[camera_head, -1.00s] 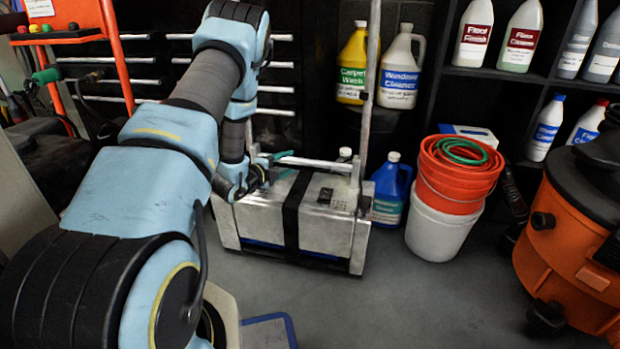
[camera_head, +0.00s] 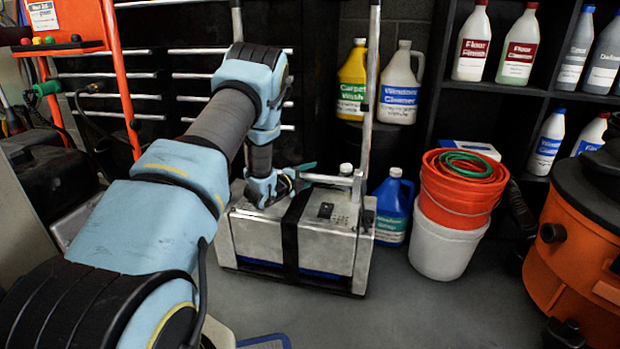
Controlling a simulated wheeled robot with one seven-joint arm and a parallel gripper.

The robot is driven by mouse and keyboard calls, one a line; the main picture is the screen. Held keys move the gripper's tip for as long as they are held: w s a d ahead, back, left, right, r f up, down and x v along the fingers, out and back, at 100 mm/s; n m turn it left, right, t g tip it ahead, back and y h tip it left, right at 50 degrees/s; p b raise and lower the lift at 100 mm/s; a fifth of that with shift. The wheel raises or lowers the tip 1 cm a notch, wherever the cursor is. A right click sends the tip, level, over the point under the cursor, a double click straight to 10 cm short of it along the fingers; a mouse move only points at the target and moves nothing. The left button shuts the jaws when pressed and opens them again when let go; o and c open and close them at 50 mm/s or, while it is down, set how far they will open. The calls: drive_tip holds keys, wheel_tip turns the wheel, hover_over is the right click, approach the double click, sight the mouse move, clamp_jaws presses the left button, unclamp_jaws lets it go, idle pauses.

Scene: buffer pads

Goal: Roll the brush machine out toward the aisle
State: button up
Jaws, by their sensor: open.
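The brush machine (camera_head: 325,242) is a silver metal box with a black strap around it and a tall upright handle frame. It stands on the grey floor in front of the dark shelving. My arm reaches in from the lower left. My gripper (camera_head: 293,181) is at the machine's top left, by the handle's low crossbar. It is open. Its fingertips are small and partly hidden, so I cannot tell whether they touch the bar.
Orange buckets in a white bucket (camera_head: 445,243) and a blue jug (camera_head: 393,207) stand close on the machine's right. An orange vacuum (camera_head: 582,245) is at far right. An orange cart (camera_head: 122,80) is at left. The floor in front is clear except a blue-edged item (camera_head: 265,341).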

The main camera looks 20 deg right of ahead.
drive_tip(key=shift+c, duration=0.3)
clamp_jaws()
idle(1.2)
